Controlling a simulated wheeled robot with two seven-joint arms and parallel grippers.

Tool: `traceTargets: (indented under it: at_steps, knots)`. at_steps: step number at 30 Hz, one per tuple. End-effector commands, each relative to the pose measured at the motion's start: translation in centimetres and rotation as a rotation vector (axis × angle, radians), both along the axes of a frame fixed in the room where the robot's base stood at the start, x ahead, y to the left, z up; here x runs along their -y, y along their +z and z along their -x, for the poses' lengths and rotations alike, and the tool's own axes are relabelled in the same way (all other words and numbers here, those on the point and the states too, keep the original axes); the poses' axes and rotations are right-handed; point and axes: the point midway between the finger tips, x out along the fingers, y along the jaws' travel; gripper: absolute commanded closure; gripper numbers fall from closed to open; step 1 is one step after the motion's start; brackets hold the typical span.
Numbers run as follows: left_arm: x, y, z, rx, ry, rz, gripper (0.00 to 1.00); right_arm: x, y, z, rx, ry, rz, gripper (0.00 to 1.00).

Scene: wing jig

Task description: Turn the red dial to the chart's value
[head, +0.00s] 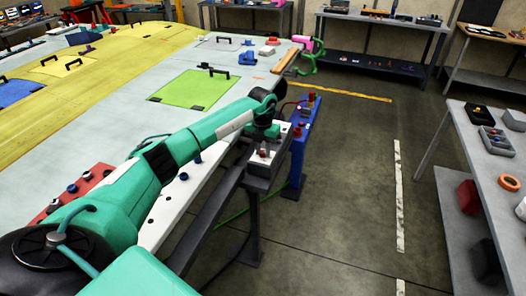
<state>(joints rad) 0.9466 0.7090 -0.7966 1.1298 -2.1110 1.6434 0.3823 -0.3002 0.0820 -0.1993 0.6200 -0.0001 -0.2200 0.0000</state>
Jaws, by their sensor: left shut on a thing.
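My teal left arm reaches from the lower left. Its gripper (265,146) points down over a small grey box with a white top (256,166) on a dark stand. The gripper is shut on a small red dial (264,153) on that box; the fingers hide part of it. The dial's setting is too small to read. I cannot make out a chart with a value. My right gripper is not in view.
A blue post with red knobs (305,112) stands just right of the box. The large wing panel (125,95) fills the left. A grey table with tools (480,165) is at the right. The floor between (350,190) is clear.

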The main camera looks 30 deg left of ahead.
Motion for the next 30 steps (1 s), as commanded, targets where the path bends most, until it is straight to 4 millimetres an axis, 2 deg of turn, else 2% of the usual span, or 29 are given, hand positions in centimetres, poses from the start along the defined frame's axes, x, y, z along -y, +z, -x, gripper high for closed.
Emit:
traceTargets:
  at_steps: [12, 29, 30]
  knots:
    - [-0.08, 0.14, -0.09, 0.005, 0.198, 0.0, 1.0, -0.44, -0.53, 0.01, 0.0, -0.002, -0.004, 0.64]
    - [-0.1, 0.26, -0.14, 0.006, 0.229, 0.0, 1.0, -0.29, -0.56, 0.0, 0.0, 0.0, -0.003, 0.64]
    - [-0.1, 0.26, -0.14, 0.007, 0.229, -0.001, 0.73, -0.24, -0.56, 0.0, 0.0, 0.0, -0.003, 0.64]
